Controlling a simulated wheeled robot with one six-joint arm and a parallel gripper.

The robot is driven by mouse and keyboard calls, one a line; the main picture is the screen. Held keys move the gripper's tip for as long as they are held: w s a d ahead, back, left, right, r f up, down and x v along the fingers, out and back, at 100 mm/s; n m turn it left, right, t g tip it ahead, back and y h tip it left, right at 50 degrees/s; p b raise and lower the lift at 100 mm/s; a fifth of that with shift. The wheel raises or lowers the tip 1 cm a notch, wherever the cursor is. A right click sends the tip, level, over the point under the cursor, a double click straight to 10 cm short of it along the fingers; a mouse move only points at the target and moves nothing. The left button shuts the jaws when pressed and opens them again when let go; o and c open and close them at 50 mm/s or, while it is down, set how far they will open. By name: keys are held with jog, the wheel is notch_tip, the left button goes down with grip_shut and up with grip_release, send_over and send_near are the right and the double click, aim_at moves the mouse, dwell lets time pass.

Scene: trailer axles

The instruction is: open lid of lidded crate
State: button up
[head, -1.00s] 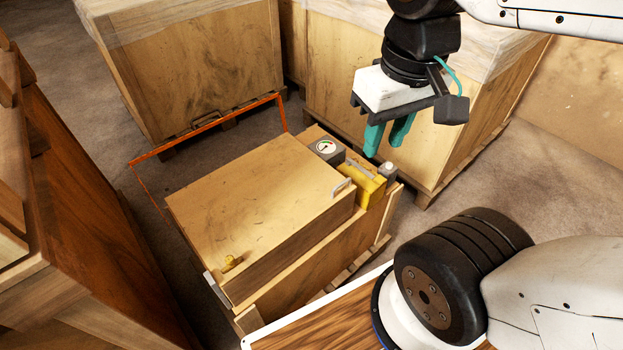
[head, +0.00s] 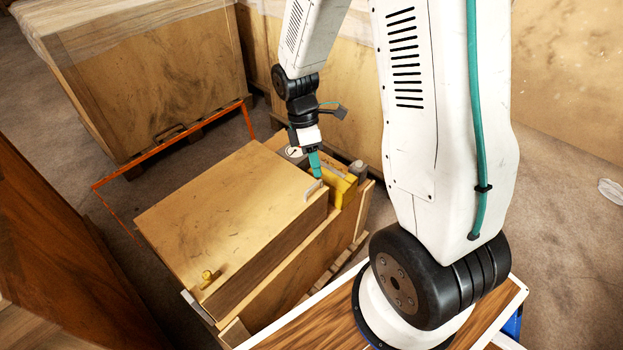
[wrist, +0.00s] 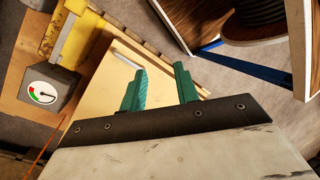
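The lidded crate (head: 285,285) stands on the floor, its flat wooden lid (head: 230,200) shut. My gripper (head: 317,173) points down just above the handle. In the wrist view, my gripper (wrist: 160,74) has its two teal fingers apart with nothing held between them. The handle (wrist: 126,60) shows just beyond the left fingertip. I cannot tell whether they touch.
A yellow box (head: 342,188) and a round gauge (head: 293,152) sit along the crate's back end. An orange bar frame (head: 170,146) stands behind and left. Large wooden crates (head: 150,85) stand at the back, and a brown wooden unit (head: 60,240) stands at left.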

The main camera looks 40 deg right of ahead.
aim_at(313, 186)
jog(key=w+f+n, duration=0.1)
jog(key=f+n, duration=0.1)
jog(key=f, duration=0.1)
jog(key=w+d+f+n+t, duration=0.1)
jog(key=f+n, duration=0.2)
jog(key=w+f+n, duration=0.1)
jog(key=f+n, duration=0.1)
jog(key=f, duration=0.2)
jog(key=shift+d+n+t, duration=0.15)
jog(key=shift+n+t, duration=0.15)
jog(key=shift+n, duration=0.1)
grip_shut()
